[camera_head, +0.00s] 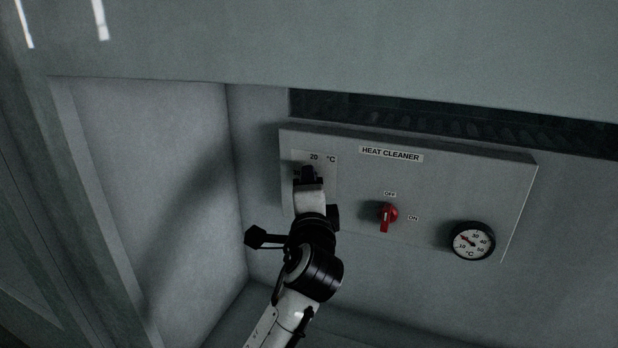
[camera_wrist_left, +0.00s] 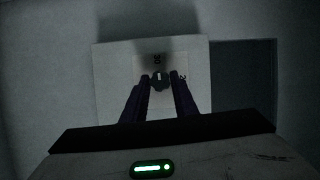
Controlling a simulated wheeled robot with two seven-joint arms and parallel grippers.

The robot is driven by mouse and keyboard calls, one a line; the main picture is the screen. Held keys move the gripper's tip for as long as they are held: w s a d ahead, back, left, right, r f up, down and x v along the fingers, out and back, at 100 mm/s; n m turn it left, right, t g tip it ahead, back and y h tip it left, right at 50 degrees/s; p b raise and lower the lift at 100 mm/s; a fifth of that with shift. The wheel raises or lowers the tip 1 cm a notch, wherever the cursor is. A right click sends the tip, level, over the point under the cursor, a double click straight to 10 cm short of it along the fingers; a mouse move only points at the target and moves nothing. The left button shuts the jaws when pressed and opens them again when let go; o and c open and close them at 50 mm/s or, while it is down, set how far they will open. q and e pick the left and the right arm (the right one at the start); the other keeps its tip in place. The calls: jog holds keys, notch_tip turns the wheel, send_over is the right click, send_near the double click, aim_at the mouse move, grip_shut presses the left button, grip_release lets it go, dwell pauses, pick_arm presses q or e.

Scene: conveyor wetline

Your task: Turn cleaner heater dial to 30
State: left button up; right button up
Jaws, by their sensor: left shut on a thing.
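The heater dial (camera_wrist_left: 160,82) is a small black knob on a pale scale plate at the left end of the "HEAT CLEANER" panel (camera_head: 350,185). A short light mark shows on it in the wrist view. My left gripper (camera_head: 309,174) is shut on the dial, with one dark finger on each side of it; the gripper also shows in the left wrist view (camera_wrist_left: 160,88). In the head view the gripper hides most of the dial, and "20" and "°C" are readable above it. The dial's exact setting cannot be told. My right gripper is out of view.
A round temperature gauge (camera_head: 473,241) is at the panel's right end. A grey side wall (camera_head: 160,180) stands left of my arm; an overhang (camera_head: 350,45) is above.

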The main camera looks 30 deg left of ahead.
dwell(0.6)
pick_arm(q)
jog(key=o, duration=1.1)
jog(key=shift+c, duration=0.2)
